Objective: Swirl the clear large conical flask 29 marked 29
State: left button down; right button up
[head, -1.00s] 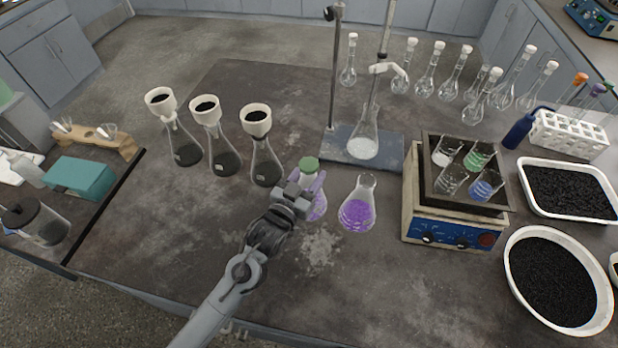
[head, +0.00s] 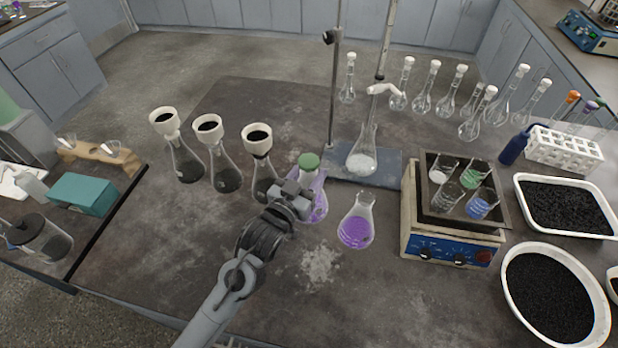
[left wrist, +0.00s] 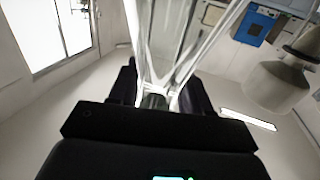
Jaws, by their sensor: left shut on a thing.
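In the left wrist view, clear glass (left wrist: 178,40) stands between the dark fingers. A second conical flask (head: 356,225) with purple liquid, open at the top, stands just right of the held one. No marking 29 is legible on any flask. My right gripper is not in view.
Conical flasks with funnels (head: 186,160) stand left of my gripper. A burette stand (head: 388,168) with a flask (head: 362,158) is behind. A shaker (head: 452,245) with beakers stands right, beside trays of black grains (head: 556,290). The front table area is bare.

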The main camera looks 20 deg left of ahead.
aim_at(309, 159)
pick_arm(q)
notch_tip(309, 159, up, 4)
jog(key=p, duration=0.3)
notch_tip(309, 159, up, 2)
jog(key=shift+r+p, duration=0.1)
jog(key=shift+p, duration=1)
